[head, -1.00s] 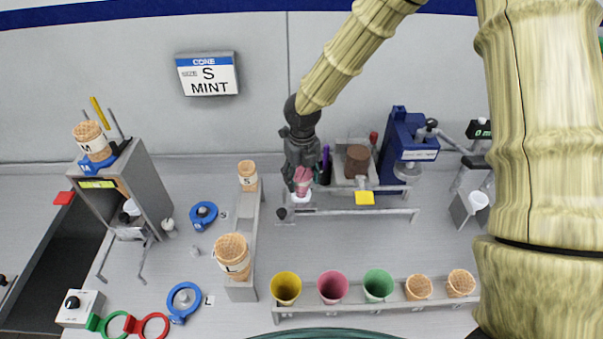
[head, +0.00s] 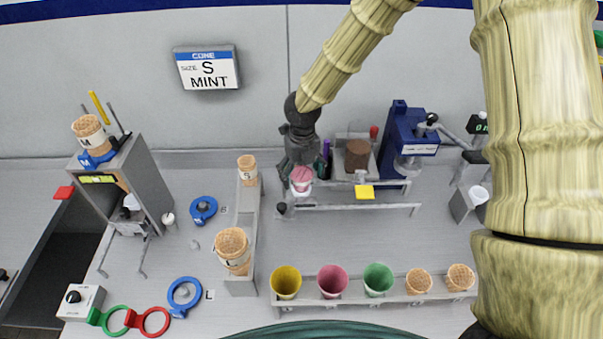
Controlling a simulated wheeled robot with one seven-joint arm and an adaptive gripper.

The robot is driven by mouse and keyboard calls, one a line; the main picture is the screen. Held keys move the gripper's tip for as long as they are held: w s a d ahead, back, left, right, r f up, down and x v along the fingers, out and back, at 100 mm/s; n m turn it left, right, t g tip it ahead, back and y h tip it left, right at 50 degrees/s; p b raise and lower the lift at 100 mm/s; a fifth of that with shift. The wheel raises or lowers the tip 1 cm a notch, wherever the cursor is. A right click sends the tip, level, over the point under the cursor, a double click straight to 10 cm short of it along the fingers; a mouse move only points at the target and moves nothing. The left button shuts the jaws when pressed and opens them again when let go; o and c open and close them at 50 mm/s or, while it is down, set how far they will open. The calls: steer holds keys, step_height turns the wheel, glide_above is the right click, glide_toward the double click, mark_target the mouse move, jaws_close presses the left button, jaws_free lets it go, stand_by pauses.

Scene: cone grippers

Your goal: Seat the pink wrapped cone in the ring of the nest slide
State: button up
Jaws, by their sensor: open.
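A pink piece (head: 302,174) with a white band (head: 301,188) around its lower part stands at the left end of the rails by the back wall. It looks upright, but its lower end is too small to make out. My gripper (head: 296,163) is open, just behind and left of this pink piece. Its dark fingers partly overlap it in the picture, and I cannot tell whether they touch. A second pink cone (head: 332,281) stands upright in the front rack, between a yellow cone (head: 286,281) and a green cone (head: 378,279).
Two bare waffle cones (head: 460,277) stand in the same front rack (head: 350,300). A blue press (head: 405,150) and a brown tub (head: 357,154) stand right of my gripper. Stacked cones (head: 232,250) sit on a grey stand to the left. The counter between rails and rack is clear.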

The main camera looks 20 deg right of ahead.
step_height(320, 180, up, 12)
stand_by(0.6)
steer(key=shift+s, duration=0.1)
stand_by(0.7)
